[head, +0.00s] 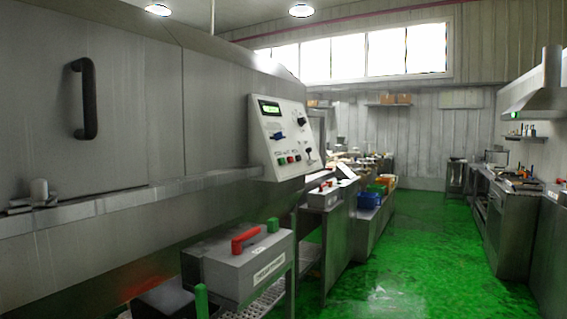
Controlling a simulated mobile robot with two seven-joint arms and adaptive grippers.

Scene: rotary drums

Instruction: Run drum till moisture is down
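A large grey drum housing (150,120) fills the left side of the head view. A black vertical handle (84,98) is on its front. A white control panel (283,137) stands out at its right end, with a small green display (269,107) whose reading is too small to make out. Neither of my grippers is in view. The inside of the drum is hidden.
A grey box with a red handle (245,240) stands on a rack below the panel. Benches with blue (369,199) and orange bins stand beyond it. A steel counter (516,215) runs along the right. The green floor (425,255) between is clear.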

